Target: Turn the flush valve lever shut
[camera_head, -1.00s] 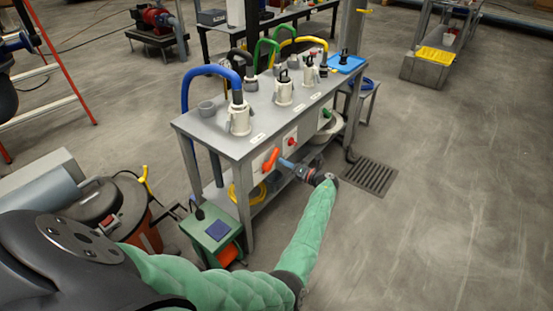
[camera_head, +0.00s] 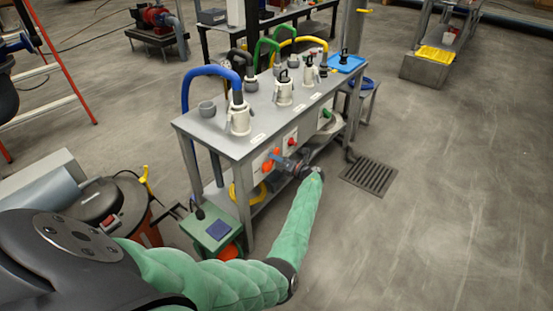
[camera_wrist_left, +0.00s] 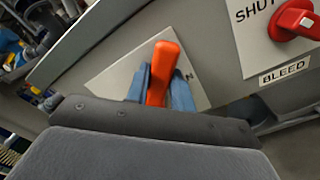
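The orange lever (camera_wrist_left: 163,72) stands out from a white plate (camera_wrist_left: 112,82) on the bench's front panel. In the wrist view it lies between the two blue fingers of my left gripper (camera_wrist_left: 160,88), one on each side. I cannot tell whether both fingers press on it. In the head view the left gripper (camera_head: 284,162) is at the panel and hides part of the orange lever (camera_head: 267,166). My right gripper is not in view.
A red knob (camera_wrist_left: 293,20) on a plate marked SHUT, above a BLEED label (camera_wrist_left: 284,72), sits right of the lever. A green handle (camera_head: 327,113) is farther along. A green box (camera_head: 217,231) stands below. The floor at right is clear around a drain grate (camera_head: 369,177).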

